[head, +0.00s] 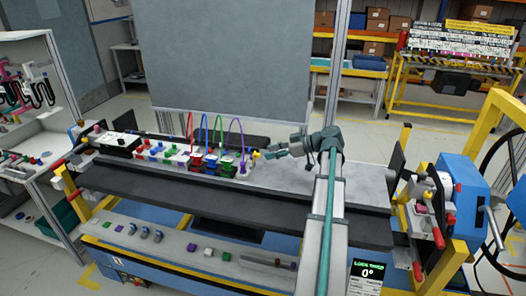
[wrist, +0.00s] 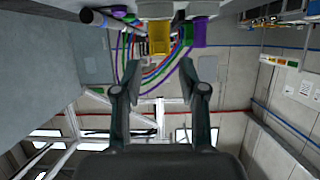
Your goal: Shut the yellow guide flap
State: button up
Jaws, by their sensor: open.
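The yellow guide flap (wrist: 159,38) shows in the wrist view at the top middle, as a small yellow plate beside a purple block (wrist: 199,33). In the head view, a small yellow part (head: 256,154) sits at the right end of the row of connectors, close to my fingertips. How far the flap stands open cannot be told. My gripper (wrist: 161,72) is open and empty, its two fingers apart. The flap lies beyond the fingertips, between their lines, with a visible gap. In the head view my gripper (head: 271,152) points left toward the row's right end.
Red, blue, green and purple cables (head: 237,122) arch above the connector row, and pass behind the flap in the wrist view. A dark ledge (head: 230,197) runs along the front. The grey worktop (head: 285,178) right of the row is mostly clear beneath my arm.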

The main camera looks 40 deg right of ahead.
aim_at(260, 154)
jog(key=shift+p+x, duration=0.5)
jog(key=shift+x, duration=1.5)
grip_shut()
